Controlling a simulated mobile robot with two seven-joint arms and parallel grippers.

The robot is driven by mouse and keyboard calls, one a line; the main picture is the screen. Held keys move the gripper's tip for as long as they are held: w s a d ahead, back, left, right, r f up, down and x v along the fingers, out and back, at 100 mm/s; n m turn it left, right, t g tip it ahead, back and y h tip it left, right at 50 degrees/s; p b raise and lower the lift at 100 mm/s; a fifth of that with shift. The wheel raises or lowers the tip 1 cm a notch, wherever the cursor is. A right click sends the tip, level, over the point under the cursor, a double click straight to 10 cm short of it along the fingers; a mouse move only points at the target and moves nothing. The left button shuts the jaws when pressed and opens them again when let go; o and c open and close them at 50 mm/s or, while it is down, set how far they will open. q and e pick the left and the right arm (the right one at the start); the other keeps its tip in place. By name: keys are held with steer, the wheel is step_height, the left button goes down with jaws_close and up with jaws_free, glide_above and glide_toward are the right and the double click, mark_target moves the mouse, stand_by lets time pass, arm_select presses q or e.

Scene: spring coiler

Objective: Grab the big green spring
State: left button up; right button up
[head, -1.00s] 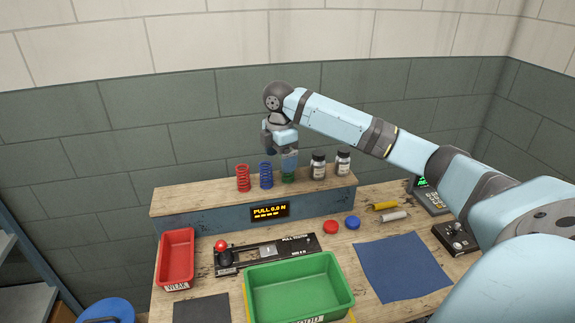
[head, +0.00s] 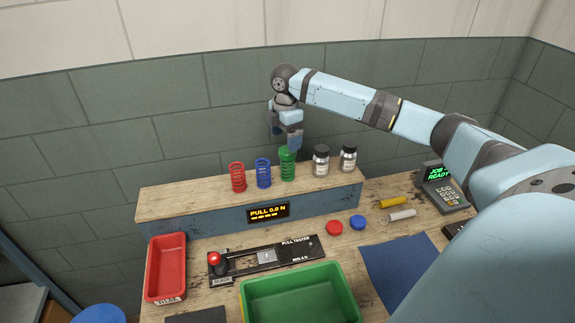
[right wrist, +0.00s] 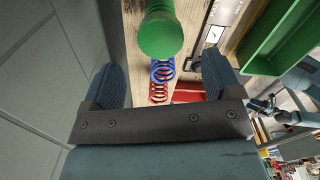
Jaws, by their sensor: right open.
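The big green spring (head: 287,166) stands upright on the wooden shelf, third from the left after a red and a blue spring. My right gripper (head: 287,143) is just above and behind its top, pointing down, and partly overlaps it in the head view. In the right wrist view the green spring's round top (right wrist: 161,38) lies ahead of the open fingers, roughly between them in width. The fingers (right wrist: 163,82) are apart with nothing held. My left gripper is not in view.
A blue spring (head: 263,173) and a red spring (head: 237,178) stand to the left. Two jars, one (head: 321,161) close by, stand to the right. Below are a pull tester (head: 267,256), a red bin (head: 166,268) and a green bin (head: 300,295).

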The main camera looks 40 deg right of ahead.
mark_target(288, 157)
step_height(288, 157, down, 2)
steer(key=shift+w+d+f, duration=0.1)
steer(key=shift+f+p, duration=0.3)
steer(key=shift+f, duration=0.25)
steer(key=f, duration=0.3)
steer(key=shift+s+d+f+p, duration=0.2)
steer(key=shift+s+f+p, duration=0.1)
steer(key=shift+p, duration=0.1)
steer(key=shift+w+f, duration=0.1)
steer(key=shift+f, duration=0.3)
steer(key=shift+r, duration=0.1)
steer(key=shift+c, duration=0.5)
steer(key=c, duration=1)
